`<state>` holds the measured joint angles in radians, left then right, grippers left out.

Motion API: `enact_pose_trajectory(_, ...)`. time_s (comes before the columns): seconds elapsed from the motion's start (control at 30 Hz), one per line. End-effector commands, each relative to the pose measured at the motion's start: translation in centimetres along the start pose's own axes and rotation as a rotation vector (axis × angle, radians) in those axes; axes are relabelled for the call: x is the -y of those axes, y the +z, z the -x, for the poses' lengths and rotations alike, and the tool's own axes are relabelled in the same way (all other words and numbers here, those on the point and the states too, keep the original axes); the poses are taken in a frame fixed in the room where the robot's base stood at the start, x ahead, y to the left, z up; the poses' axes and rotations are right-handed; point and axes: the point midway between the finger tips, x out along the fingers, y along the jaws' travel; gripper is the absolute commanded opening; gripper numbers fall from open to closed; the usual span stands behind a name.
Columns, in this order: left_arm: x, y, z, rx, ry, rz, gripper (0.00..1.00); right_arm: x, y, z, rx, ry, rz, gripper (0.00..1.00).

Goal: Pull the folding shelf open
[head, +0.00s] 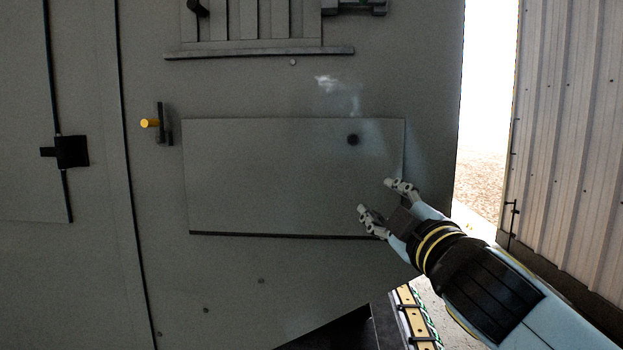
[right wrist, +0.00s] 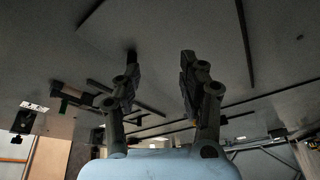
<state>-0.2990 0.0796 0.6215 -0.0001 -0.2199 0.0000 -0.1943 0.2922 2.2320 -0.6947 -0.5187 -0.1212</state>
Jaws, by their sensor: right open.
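The folding shelf (head: 275,180) is a flat grey rectangular panel lying folded up against the grey enclosure wall in the head view. A dark round spot, perhaps a knob or hole (head: 353,140), is near its upper right. My right gripper (head: 376,196) comes in from the lower right. Its two fingers are spread apart and empty, in front of the shelf's lower right part, below and right of the dark spot. In the right wrist view the open fingers (right wrist: 158,62) point toward a grey surface. Whether they touch it I cannot tell. My left gripper is not in view.
A latch with a yellow tip (head: 150,123) is left of the shelf. A louvred vent (head: 255,25) is above it. A black handle (head: 70,151) is at far left. A corrugated wall (head: 570,130) stands at right, beyond a bright gap.

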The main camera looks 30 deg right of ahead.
Motion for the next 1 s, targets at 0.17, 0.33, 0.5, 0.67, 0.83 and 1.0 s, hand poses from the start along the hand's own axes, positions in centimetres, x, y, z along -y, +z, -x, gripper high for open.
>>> enact_pose_trajectory(0.17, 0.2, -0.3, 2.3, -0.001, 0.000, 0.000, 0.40, -5.4, -3.9, -0.2, -0.065, 0.063, 0.008, 0.42)
enact_pose_trajectory(0.33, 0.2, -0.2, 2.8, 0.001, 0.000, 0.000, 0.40, -5.6, -4.0, -1.8, -0.065, 0.065, 0.008, 0.42)
enact_pose_trajectory(0.5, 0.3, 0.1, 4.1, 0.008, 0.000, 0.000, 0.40, -5.9, -4.3, -5.2, -0.065, 0.065, 0.005, 0.42)
enact_pose_trajectory(0.67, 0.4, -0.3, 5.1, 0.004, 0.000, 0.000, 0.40, -6.0, -4.5, -8.2, -0.065, 0.064, 0.005, 0.42)
enact_pose_trajectory(0.83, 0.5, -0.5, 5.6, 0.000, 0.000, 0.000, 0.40, -6.0, -4.5, -10.3, -0.065, 0.063, 0.006, 0.42)
enact_pose_trajectory(1.0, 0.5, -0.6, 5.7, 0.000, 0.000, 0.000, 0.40, -5.9, -4.5, -11.0, -0.066, 0.062, 0.006, 0.42)
